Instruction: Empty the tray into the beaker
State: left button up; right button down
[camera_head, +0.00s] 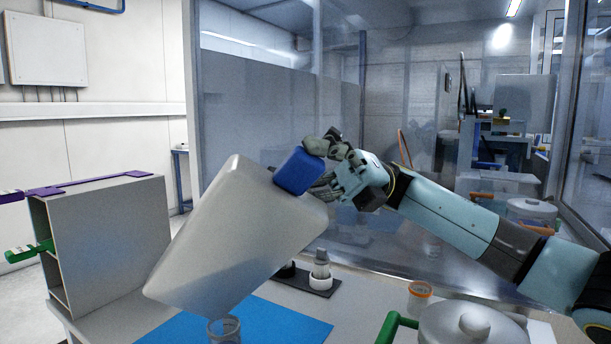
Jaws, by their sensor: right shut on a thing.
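A large light-grey tray (237,235) hangs steeply tilted in the middle of the view, its lower end down to the left. A blue block (299,171) sits at its upper right edge like a grip. My right gripper (320,168) is shut on this blue part and holds the tray in the air. A clear beaker (225,331) stands below the tray's lower edge, cut off by the bottom of the frame. The tray's contents are hidden, and I cannot tell whether anything is falling. My left gripper is not in view.
A blue mat (290,322) lies on the bench around the beaker. A grey shelf box (112,240) stands at the left. A dark holder (308,281) with small bottles, an orange-rimmed jar (419,296) and a lidded pot (470,326) with a green handle stand at the right.

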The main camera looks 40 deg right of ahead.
jog(key=shift+m+t+y, duration=0.3)
jog(key=shift+m+y, duration=0.3)
jog(key=shift+m, duration=0.3)
jog(key=shift+w+d+r+b, duration=0.4)
jog(key=shift+w+d, duration=0.25)
jog(key=shift+w, duration=0.2)
jog(key=shift+w+d+r+b, duration=0.35)
jog(key=shift+w+d, duration=0.25)
jog(key=shift+w, duration=0.2)
